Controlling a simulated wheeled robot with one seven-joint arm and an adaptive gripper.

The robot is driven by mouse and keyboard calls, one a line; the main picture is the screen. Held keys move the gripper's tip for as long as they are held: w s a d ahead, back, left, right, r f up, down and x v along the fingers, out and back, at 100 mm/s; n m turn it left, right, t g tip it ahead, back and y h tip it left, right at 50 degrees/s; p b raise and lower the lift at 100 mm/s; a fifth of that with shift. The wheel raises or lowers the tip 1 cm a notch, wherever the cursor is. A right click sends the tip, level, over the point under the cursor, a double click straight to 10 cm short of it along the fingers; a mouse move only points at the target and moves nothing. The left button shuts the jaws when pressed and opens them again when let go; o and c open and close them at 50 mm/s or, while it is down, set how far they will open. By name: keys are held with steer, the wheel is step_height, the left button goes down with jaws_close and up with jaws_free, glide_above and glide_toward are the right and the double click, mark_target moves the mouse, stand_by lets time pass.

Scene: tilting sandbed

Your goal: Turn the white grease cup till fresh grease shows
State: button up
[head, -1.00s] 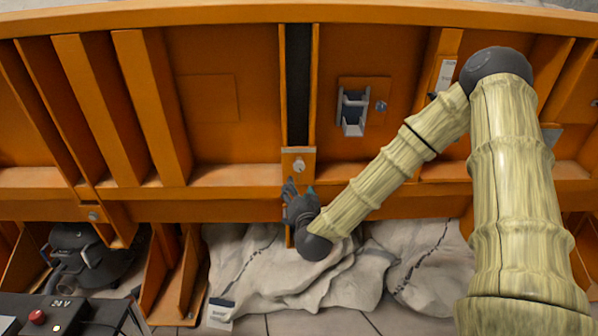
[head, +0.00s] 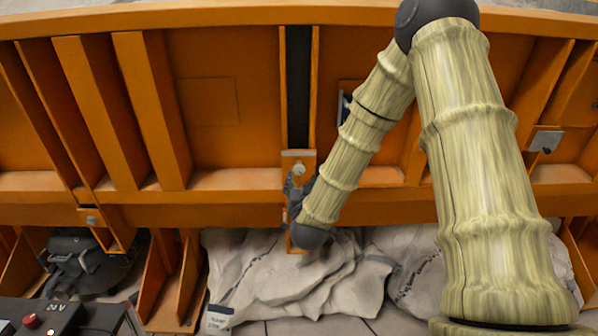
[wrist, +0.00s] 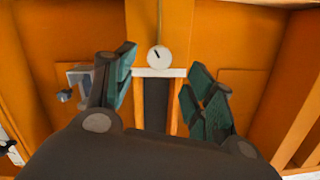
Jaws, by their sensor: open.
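The white grease cup (wrist: 159,57) is a small round white cap with a short dark mark on its face, at the upper middle of the wrist view. In the head view the cup (head: 298,169) shows small and pale on an orange bracket below a dark vertical slot. My gripper (wrist: 160,74) is open, with one finger on each side of the cup's line. The cup appears beyond the fingertips, and I see no contact. In the head view my gripper (head: 301,182) is just below the cup, partly hidden by its own wrist. No grease can be made out.
Orange ribs and panels (head: 210,100) surround the bracket. A grey boxy fitting (wrist: 80,77) sits on the left in the wrist view; my arm mostly covers it in the head view. Pale draped sheeting (head: 270,285) lies below. A black machine (head: 85,265) stands lower left.

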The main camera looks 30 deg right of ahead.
mark_target(299, 172)
steer(key=p+x, duration=0.1)
steer(key=x, duration=0.7)
steer(key=shift+w+d, duration=0.2)
steer(key=shift+w, duration=0.1)
steer(key=shift+c, duration=0.4)
steer(key=shift+f, duration=0.1)
steer(key=c, duration=0.9)
